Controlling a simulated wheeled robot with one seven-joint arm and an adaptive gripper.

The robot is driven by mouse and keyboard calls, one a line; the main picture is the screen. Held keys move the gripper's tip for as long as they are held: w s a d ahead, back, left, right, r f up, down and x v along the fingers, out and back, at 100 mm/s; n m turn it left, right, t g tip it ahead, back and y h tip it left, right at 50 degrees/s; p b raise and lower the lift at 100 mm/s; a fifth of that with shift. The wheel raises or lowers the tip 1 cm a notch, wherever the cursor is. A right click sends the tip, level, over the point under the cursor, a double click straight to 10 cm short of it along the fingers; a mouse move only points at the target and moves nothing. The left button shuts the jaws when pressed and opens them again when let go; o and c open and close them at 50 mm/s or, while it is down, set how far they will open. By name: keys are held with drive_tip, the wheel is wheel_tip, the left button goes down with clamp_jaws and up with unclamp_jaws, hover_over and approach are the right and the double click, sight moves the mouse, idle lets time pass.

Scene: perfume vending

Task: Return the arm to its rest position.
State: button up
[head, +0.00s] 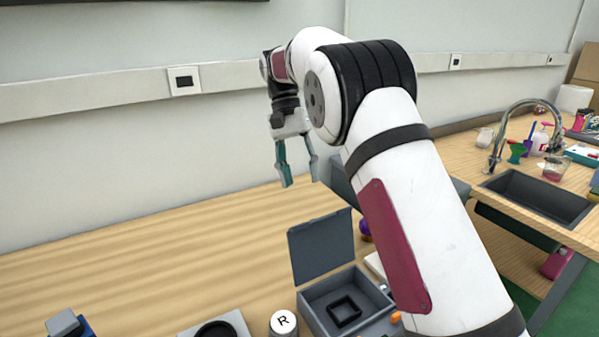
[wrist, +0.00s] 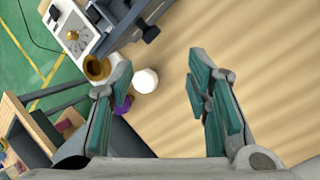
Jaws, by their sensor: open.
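My arm is raised over the wooden table in the head view and bends over at its top. My gripper (head: 300,176) hangs from it, pointing down, above the far part of the table. In the wrist view my gripper (wrist: 160,95) shows two teal-padded fingers spread wide apart. Nothing is between the fingertips except a view of the table and things farther below. The gripper is open and empty, and it touches nothing that I can see.
On the table (head: 130,260) stand a grey box with an open lid (head: 321,246), a white round item marked R (head: 284,322) and a grey plate with a dark ring (head: 240,322). A sink (head: 540,196) is at right. The table's left middle is clear. A white round object (wrist: 146,80) shows below the gripper.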

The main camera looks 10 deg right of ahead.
idle(0.3)
drive_tip(key=s+d+r+n+t+y+p, duration=0.1)
drive_tip(key=s+d+r+t, duration=0.15)
drive_tip(key=s+r, duration=0.45)
drive_tip(key=s+d+r+n+t, duration=0.1)
drive_tip(key=s+d+r+t, duration=0.2)
drive_tip(key=s, duration=0.7)
drive_tip(key=s+f+n+t, duration=0.1)
drive_tip(key=s+f, duration=0.2)
drive_tip(key=s, duration=0.7)
drive_tip(key=s+d+f+n+t+p, duration=0.1)
drive_tip(key=s+f+n+t, duration=0.1)
drive_tip(key=s, duration=0.7)
drive_tip(key=shift+s+d+f, duration=0.2)
drive_tip(key=shift+s+f, duration=0.2)
